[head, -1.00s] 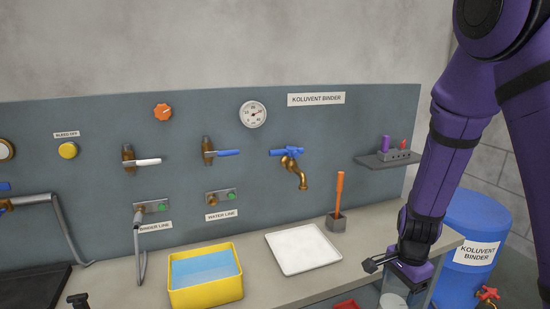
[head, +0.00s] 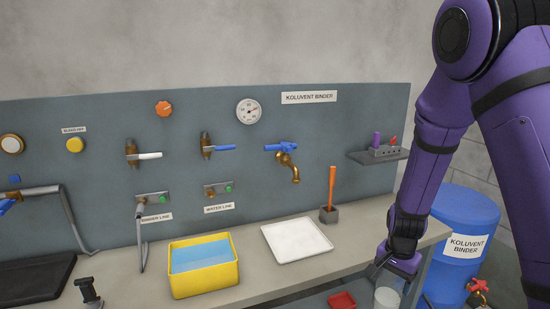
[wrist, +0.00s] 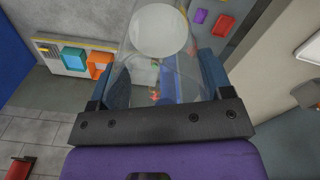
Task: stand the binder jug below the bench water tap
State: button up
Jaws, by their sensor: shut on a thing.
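My gripper (head: 384,278) is low at the right front of the bench (head: 345,255). It is shut on a clear jug with a whitish inside, the binder jug (head: 387,297). In the wrist view the see-through jug (wrist: 160,70) sits between the two fingers. In the head view the lower part of the jug is cut off by the frame. The bench water tap (head: 288,160) is a brass spout with a blue handle on the grey panel. It is up and to the left of my gripper, over a white square tray (head: 297,238) on the bench.
A yellow basin of blue liquid (head: 204,291) stands left of the tray. An orange-handled tool in a grey block (head: 328,213) stands right of it. A blue drum (head: 462,222) with a red valve (head: 478,287) is at the right. A red tray (head: 341,300) lies below the bench top.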

jog(key=w+f+n, duration=0.6)
jog(key=w+n, duration=0.3)
jog(key=shift+f+n, duration=0.3)
jog(key=shift+f, duration=0.05)
